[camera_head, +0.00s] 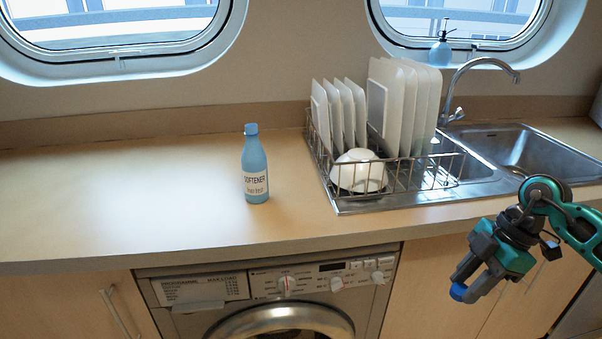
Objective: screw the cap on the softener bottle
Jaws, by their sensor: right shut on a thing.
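The softener bottle (255,175) stands upright on the wooden counter, left of the dish rack. It is light blue with a white label reading SOFTENER. Its top is a slightly darker blue, and I cannot tell whether that is the bare neck or a closure. My right gripper (461,290) is in front of the counter at the lower right, well apart from the bottle. It is shut on a small blue cap (458,293) at its fingertips, pointing down and left. My left gripper is not in view.
A wire dish rack (330,170) with several white plates (383,105) and a white bowl (358,171) stands right of the bottle. The steel sink (545,150) and tap (470,75) are behind my right arm. The counter (120,195) left of the bottle is clear. A washing machine (290,290) sits below.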

